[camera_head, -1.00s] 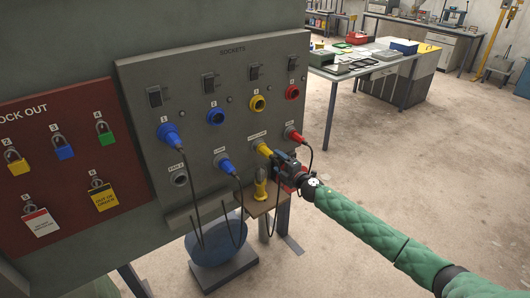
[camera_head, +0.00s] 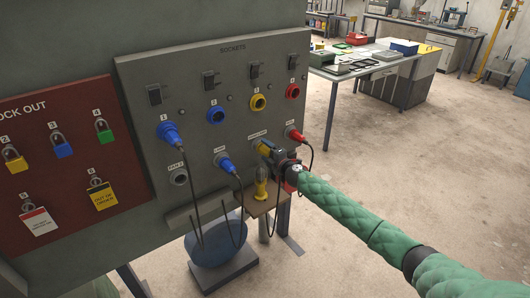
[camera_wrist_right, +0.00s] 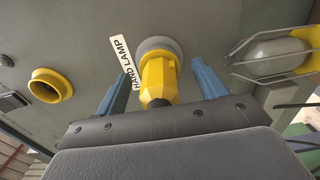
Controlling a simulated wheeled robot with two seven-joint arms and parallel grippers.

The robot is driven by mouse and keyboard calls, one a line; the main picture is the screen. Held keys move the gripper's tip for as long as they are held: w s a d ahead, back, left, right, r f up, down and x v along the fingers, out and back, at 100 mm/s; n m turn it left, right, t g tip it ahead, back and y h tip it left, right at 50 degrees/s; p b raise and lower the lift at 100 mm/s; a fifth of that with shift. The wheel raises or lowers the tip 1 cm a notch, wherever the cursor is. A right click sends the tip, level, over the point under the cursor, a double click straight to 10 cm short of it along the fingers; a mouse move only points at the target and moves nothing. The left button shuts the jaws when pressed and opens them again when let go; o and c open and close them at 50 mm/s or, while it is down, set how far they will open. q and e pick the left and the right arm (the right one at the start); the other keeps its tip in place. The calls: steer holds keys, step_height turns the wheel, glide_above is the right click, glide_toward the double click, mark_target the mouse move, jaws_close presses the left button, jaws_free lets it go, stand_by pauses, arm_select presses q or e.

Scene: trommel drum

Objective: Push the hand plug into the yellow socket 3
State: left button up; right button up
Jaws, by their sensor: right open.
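The yellow hand plug (camera_wrist_right: 158,78) sits in the grey outlet on the panel, beside a white "HAND LAMP" label (camera_wrist_right: 122,62). In the head view the plug (camera_head: 264,148) is partly hidden by my right gripper (camera_head: 272,153). In the wrist view my right gripper (camera_wrist_right: 163,84) is open, with one blue finger on each side of the plug and visible gaps. Yellow socket 3 (camera_head: 257,103) is empty, in the upper row of the panel; a yellow socket ring (camera_wrist_right: 50,85) also shows in the wrist view. My left gripper is not in view.
Blue plugs (camera_head: 170,135) and a red plug (camera_head: 293,133) sit in neighbouring outlets, with hanging cables. A caged yellow hand lamp (camera_head: 261,188) stands on a small shelf below. Blue socket 2 (camera_head: 216,116) and a red socket (camera_head: 292,91) are empty.

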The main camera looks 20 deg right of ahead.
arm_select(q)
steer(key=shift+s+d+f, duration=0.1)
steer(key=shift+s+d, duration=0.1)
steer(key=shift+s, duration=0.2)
arm_select(e)
steer(key=shift+w, duration=0.1)
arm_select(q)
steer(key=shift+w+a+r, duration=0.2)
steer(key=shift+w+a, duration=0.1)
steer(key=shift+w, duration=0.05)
arm_select(e)
steer(key=shift+r, duration=0.1)
stand_by(0.4)
steer(key=c, duration=1.3)
steer(key=shift+c, duration=1.2)
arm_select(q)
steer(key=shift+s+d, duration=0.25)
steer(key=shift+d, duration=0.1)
arm_select(e)
steer(key=shift+s, duration=0.2)
